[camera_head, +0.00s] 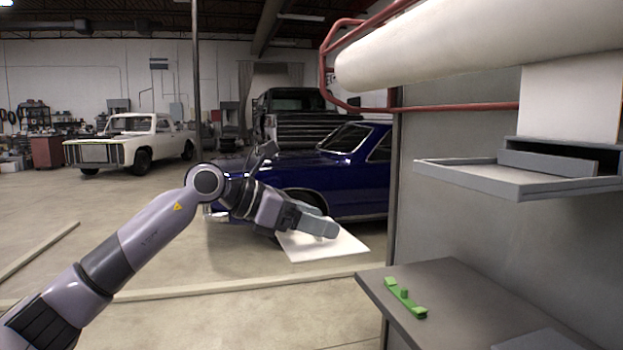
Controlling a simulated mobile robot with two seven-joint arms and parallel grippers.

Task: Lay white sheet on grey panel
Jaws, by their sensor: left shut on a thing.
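My left gripper (316,228) reaches in from the left and is shut on a flat white sheet (338,248). It holds the sheet in the air, roughly level, to the left of a dark grey work surface (455,292). The gripper covers part of the sheet's back edge. I cannot tell for sure which grey thing is the panel. A lighter grey flat piece (540,341) lies on the work surface at the bottom right, cut off by the picture edge. My right gripper is not in view.
A green handle-like part (404,298) lies on the work surface near its left edge. Above it a grey tray-like shelf (497,180) juts from a grey wall. A red pipe rail (450,106) and a large white roll (470,50) hang higher. A blue car (345,180) stands behind.

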